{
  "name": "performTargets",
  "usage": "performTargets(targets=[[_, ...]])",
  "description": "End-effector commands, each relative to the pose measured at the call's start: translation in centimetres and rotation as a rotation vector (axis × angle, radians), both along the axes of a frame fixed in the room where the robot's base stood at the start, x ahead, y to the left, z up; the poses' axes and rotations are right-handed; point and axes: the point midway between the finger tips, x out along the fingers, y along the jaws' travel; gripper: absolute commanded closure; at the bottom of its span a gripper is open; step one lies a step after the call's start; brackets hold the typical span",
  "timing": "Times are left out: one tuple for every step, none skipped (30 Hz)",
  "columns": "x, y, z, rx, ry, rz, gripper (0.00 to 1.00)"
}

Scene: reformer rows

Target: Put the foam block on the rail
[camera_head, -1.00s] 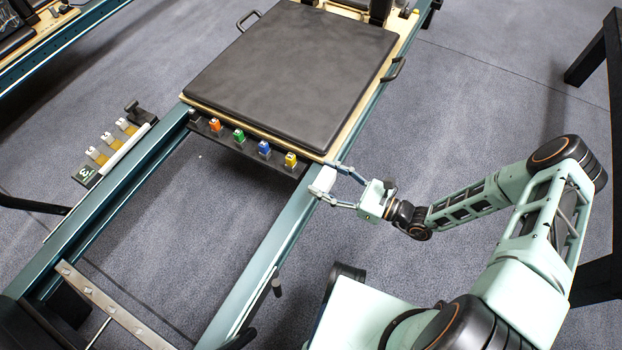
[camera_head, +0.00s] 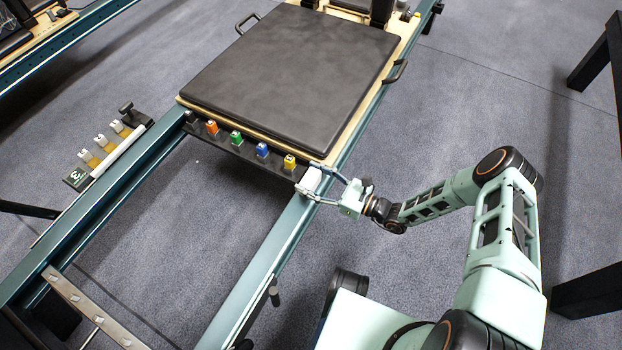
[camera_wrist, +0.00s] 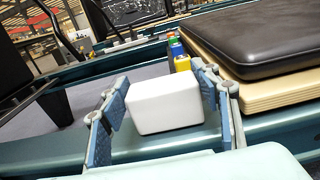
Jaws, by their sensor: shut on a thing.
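The white foam block (camera_head: 311,180) is held between the fingers of my gripper (camera_head: 313,184). It is over the near teal rail (camera_head: 262,254), just in front of the carriage corner. In the wrist view the block (camera_wrist: 166,106) sits level between the two blue-grey fingers of my gripper (camera_wrist: 168,110), with the teal rail (camera_wrist: 265,126) under and behind it. I cannot tell whether the block's underside touches the rail.
The black padded carriage (camera_head: 292,68) lies right behind the block. Its front edge has orange, green, blue and yellow pieces (camera_head: 290,162). A rack marked 3 (camera_head: 76,178) stands beyond the far rail. The floor between the rails is open.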

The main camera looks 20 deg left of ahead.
Motion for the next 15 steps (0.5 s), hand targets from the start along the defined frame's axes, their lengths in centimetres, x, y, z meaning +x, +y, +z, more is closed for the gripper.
performTargets(targets=[[0.03, -0.01, 0.10, 0.000, 0.000, 0.000, 0.57], [0.03, -0.01, 0.10, 0.000, 0.000, 0.000, 0.57], [0.03, -0.01, 0.08, 0.000, 0.000, 0.000, 0.57], [0.02, -0.01, 0.01, 0.000, 0.000, -0.001, 0.57], [0.03, -0.02, -0.10, 0.000, 0.000, -0.001, 0.57], [0.03, -0.02, -0.27, 0.000, 0.000, -0.001, 0.57], [0.03, -0.02, -0.38, 0.000, 0.000, -0.001, 0.57], [0.03, -0.01, -0.46, 0.000, 0.000, -0.001, 0.57], [0.03, -0.01, -0.31, 0.000, 0.000, -0.001, 0.40], [0.03, -0.01, -0.28, 0.000, 0.000, -0.001, 0.37], [0.02, -0.01, -0.28, 0.000, 0.000, -0.001, 0.33], [0.02, -0.02, -0.28, 0.000, 0.000, -0.001, 0.29], [0.02, -0.02, -0.28, 0.000, 0.000, -0.001, 0.26], [0.02, -0.02, -0.28, 0.000, 0.000, -0.001, 0.26], [0.02, -0.02, -0.28, 0.000, 0.000, -0.001, 0.26]])
